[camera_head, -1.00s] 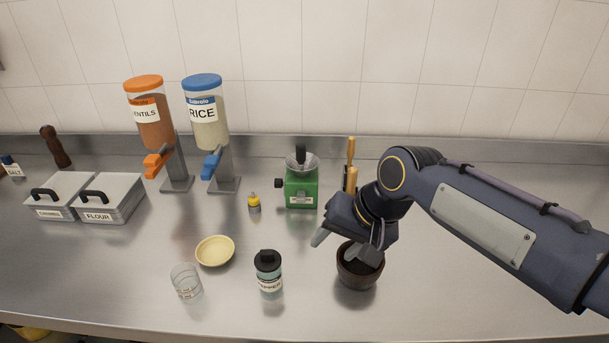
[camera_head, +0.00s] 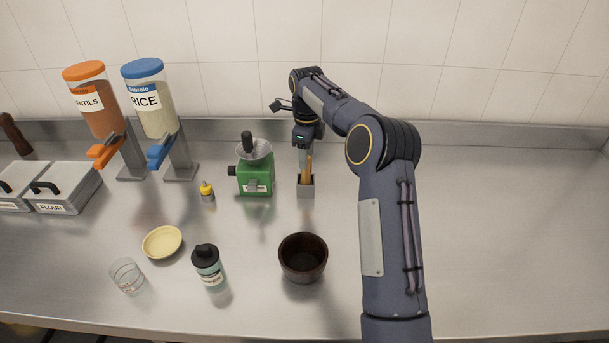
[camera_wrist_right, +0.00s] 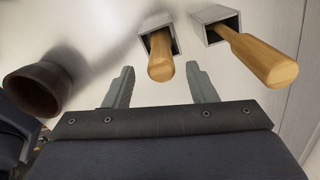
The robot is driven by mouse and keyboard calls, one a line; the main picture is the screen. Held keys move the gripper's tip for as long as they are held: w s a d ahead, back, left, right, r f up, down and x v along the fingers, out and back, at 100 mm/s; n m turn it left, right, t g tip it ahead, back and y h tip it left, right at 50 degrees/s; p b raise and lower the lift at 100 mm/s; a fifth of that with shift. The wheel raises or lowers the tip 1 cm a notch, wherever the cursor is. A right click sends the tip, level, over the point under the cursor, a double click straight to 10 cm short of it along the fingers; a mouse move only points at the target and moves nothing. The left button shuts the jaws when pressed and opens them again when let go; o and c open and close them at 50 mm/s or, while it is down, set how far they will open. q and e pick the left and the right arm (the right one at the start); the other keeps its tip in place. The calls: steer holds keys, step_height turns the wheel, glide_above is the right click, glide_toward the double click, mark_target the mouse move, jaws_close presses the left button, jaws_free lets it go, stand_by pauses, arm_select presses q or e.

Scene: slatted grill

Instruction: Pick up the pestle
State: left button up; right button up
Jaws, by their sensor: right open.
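Two wooden handles stick out of square metal holders in the right wrist view, one at the centre (camera_wrist_right: 161,58) and one at the right (camera_wrist_right: 258,52). Only their handles show, so I cannot tell which is the pestle. In the head view, a wooden handle (camera_head: 308,171) stands in a grey holder (camera_head: 306,191) at the back. My right gripper (camera_wrist_right: 160,75) is open and empty, with the centre handle's end between and just beyond its fingertips. The brown mortar (camera_head: 302,259) stands empty in front; it also shows in the wrist view (camera_wrist_right: 36,90). My left gripper is out of view.
A green grinder (camera_head: 255,178) stands left of the holder. The counter right of my right arm is clear.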

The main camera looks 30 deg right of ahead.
steer(key=f, duration=0.2)
steer(key=f+p, duration=0.1)
steer(key=f, duration=0.1)
steer(key=shift+w+a+f, duration=0.1)
steer(key=shift+w+f, duration=0.1)
steer(key=shift+f, duration=0.55)
steer(key=c, duration=1.1)
step_height(320, 180, up, 10)
steer(key=shift+r+b, duration=0.1)
steer(key=shift+b, duration=0.2)
steer(key=o, duration=0.5)
steer(key=shift+c, duration=0.2)
steer(key=c, duration=0.4)
step_height(320, 180, up, 5)
steer(key=p, duration=0.6)
steer(key=shift+c, duration=0.2)
steer(key=s+a+n+b, duration=0.1)
steer(key=s+a+b, duration=0.5)
steer(key=s, duration=0.5)
steer(key=s+a+n+b, duration=0.2)
steer(key=s+a+b, duration=0.4)
steer(key=s, duration=0.5)
steer(key=shift+s+a+f+b, duration=0.35)
steer(key=shift+a+f, duration=0.1)
steer(key=shift+a, duration=0.5)
